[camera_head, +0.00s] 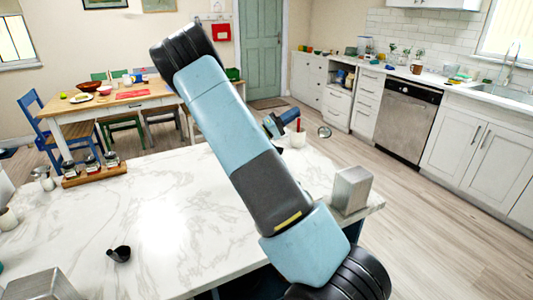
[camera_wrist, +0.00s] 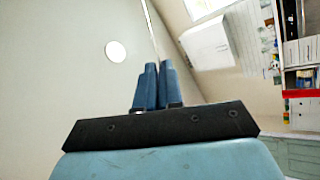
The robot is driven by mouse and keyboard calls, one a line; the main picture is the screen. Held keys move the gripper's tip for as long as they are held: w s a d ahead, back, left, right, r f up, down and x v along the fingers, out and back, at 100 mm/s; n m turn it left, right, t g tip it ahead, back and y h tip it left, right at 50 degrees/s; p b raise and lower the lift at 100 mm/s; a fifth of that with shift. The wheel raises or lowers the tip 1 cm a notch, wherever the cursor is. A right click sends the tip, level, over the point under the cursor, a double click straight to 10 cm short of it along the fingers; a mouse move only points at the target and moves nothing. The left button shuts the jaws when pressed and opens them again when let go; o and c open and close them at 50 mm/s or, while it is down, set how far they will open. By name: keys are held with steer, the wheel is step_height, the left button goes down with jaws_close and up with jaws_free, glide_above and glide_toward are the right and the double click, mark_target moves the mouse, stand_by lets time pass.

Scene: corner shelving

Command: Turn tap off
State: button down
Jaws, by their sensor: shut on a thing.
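The tap (camera_head: 512,62) is a thin, tall, curved spout at the sink (camera_head: 510,94), at the far right of the head view. Its handle and any running water are too small to tell. My gripper (camera_head: 276,124) is beyond the marble island, far to the left of the tap and well apart from it. Its blue fingers show close together in the wrist view (camera_wrist: 159,82). The tap does not show in the wrist view.
A marble island (camera_head: 165,215) fills the foreground, with a metal block (camera_head: 352,190) and a white utensil cup (camera_head: 298,138) on it. A dining table (camera_head: 115,100) with chairs stands back left. A dishwasher (camera_head: 408,120) and white cabinets line the right. Wooden floor (camera_head: 420,215) lies open between.

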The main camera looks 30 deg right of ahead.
steer(key=a+f, duration=1)
steer(key=f, duration=0.1)
steer(key=shift+w+a+f, duration=0.15)
steer(key=shift+w+a, duration=0.2)
steer(key=shift+w, duration=0.1)
steer(key=shift+f, duration=0.65)
steer(key=c, duration=1.3)
jaws_free()
steer(key=shift+r, duration=0.15)
